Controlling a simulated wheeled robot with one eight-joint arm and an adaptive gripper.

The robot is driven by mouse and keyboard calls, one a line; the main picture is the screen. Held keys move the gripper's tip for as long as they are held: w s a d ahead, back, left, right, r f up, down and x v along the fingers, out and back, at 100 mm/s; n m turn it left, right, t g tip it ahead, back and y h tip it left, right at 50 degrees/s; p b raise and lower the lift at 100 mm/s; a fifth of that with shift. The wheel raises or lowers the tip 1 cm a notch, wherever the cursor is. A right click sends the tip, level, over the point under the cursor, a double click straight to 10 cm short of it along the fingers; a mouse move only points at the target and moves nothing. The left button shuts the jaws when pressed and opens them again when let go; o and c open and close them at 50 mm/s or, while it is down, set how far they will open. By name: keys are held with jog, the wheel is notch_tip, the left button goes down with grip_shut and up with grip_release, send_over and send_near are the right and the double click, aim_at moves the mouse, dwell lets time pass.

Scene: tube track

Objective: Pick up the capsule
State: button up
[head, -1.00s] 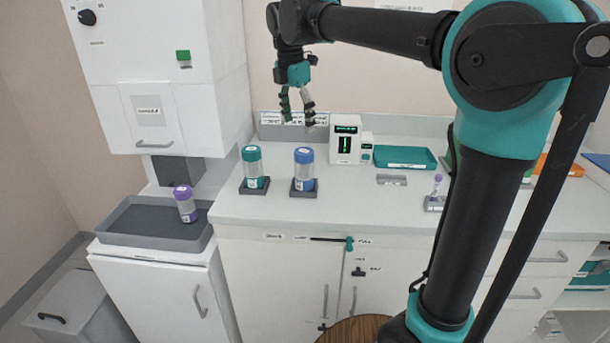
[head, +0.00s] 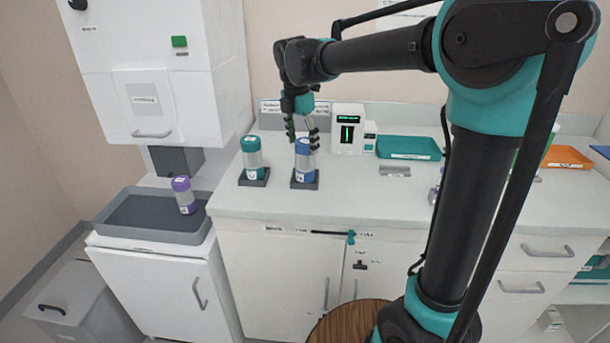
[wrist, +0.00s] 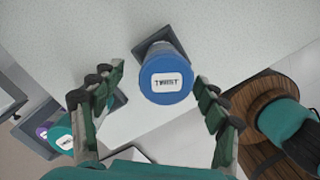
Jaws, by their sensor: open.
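A capsule with a blue cap and clear body (head: 304,173) stands upright on a small dark base on the counter. In the wrist view its blue cap (wrist: 166,80), with a white label, lies between the fingers. My gripper (head: 302,139) is open and points down, its fingertips at about the height of the cap, one on each side. I cannot tell whether a finger touches it. A teal-capped capsule (head: 252,158) stands on its own base to the left. A purple-capped capsule (head: 184,195) stands on the grey tray further left.
The grey tray (head: 125,228) sits on a lower cabinet under a white machine (head: 150,75). A small white device with a green display (head: 348,130) stands behind and right of the blue capsule. A teal tray (head: 408,147) lies further right. The counter front (head: 330,205) is clear.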

aim_at(306, 157)
jog(key=shift+d+f, duration=0.2)
jog(key=shift+f, duration=0.7)
jog(key=shift+d+f, duration=0.15)
jog(key=shift+f, duration=0.75)
jog(key=shift+d+f, duration=0.2)
jog(key=shift+f, duration=0.7)
jog(key=c, duration=1.5)
notch_tip(306, 157, up, 20)
jog(key=shift+r, duration=0.1)
